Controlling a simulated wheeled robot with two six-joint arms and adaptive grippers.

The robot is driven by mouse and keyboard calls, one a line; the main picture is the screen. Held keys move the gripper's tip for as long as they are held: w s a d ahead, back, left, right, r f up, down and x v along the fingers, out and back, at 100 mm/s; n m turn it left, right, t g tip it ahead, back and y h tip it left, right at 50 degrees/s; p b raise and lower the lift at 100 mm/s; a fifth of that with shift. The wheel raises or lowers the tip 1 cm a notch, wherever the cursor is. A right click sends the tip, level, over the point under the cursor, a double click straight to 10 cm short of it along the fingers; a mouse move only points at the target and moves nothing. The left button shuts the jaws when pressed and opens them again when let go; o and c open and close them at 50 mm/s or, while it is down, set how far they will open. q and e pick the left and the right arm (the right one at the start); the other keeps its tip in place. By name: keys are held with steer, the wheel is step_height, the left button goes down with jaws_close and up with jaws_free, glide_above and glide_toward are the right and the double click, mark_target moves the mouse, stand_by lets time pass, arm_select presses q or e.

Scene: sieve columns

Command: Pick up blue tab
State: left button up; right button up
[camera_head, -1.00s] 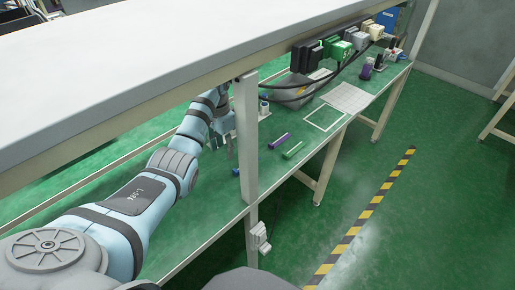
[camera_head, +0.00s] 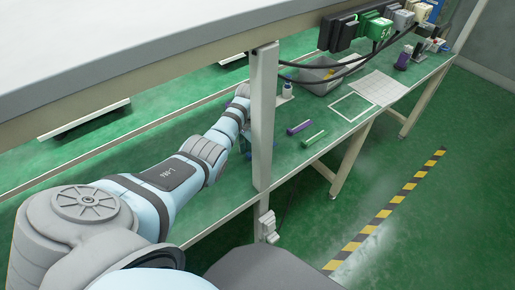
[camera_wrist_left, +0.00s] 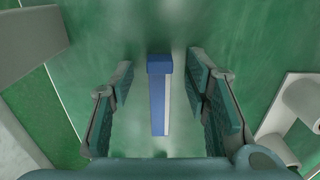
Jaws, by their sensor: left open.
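The blue tab (camera_wrist_left: 158,98) is a long blue bar with a pale right side, lying on the green bench top. In the left wrist view it sits upright in the picture, midway between the fingers of my left gripper (camera_wrist_left: 159,76). The gripper is open, with a clear gap on both sides of the tab. In the head view the gripper is mostly hidden behind a white post and my forearm, and I cannot make out the tab clearly there.
The white post (camera_head: 263,120) stands in front of the arm. A purple bar (camera_head: 300,127) and a green bar (camera_head: 313,139) lie right of it. A white-outlined square (camera_head: 354,107) is farther back. A shelf (camera_head: 160,60) spans above the bench.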

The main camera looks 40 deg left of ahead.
arm_select(q)
steer(key=shift+s+f, duration=0.1)
steer(key=shift+f, duration=0.1)
steer(key=shift+c, duration=0.4)
steer(key=c, duration=0.7)
